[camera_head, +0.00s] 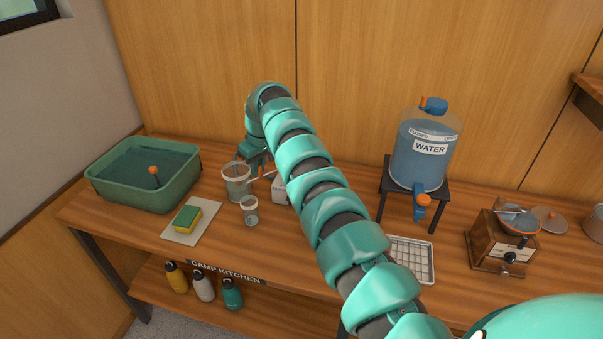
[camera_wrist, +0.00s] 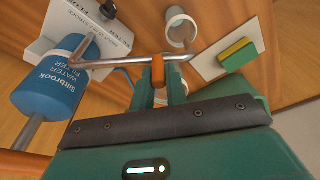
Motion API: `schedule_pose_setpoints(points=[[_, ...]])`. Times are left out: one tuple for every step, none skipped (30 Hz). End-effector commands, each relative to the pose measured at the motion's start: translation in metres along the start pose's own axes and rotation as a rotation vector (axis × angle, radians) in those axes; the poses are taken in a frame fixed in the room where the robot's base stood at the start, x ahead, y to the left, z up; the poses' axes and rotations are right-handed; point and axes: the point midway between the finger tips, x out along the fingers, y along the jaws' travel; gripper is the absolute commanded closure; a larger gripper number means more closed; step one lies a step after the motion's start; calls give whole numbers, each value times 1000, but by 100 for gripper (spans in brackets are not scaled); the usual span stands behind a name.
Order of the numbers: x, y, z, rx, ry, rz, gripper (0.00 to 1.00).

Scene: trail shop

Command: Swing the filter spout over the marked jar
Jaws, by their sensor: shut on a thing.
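My gripper (camera_wrist: 160,82) is shut on the orange grip (camera_wrist: 158,70) of the thin metal spout (camera_wrist: 115,62). The spout runs from the blue water filter (camera_wrist: 45,90), at left in the wrist view, to a bent end just right of my fingers. A small clear jar (camera_wrist: 180,30) stands beyond the spout's end in the wrist view. In the head view the small jar (camera_head: 250,212) stands in front of a larger clear jar (camera_head: 236,184). My gripper (camera_head: 258,165) is just right of the larger jar. My arm hides most of the filter there.
A yellow-green sponge (camera_head: 186,218) lies on a pale mat (camera_head: 205,232) left of the jars. A green basin (camera_head: 135,190) stands at far left. The water jug (camera_head: 421,155) on its stand, a wire rack (camera_head: 418,260) and a grinder (camera_head: 498,240) are right of my arm.

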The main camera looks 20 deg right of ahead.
Motion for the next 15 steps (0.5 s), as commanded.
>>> schedule_pose_setpoints(points=[[1,1,1,1,-1,1,84],[0,1,1,2,-1,1,78],[0,1,1,2,-1,1,70],[1,1,1,2,-1,1,64],[0,1,1,2,-1,1,58],[0,1,1,1,-1,1,51],[0,1,1,1,-1,1,51],[0,1,1,1,-1,1,51],[0,1,1,1,-1,1,51],[0,1,1,1,-1,1,51],[0,1,1,1,-1,1,51],[1,1,1,1,-2,0,51],[0,1,1,1,-1,1,51],[0,1,1,1,-1,0,51],[-1,1,0,1,-1,1,51]])
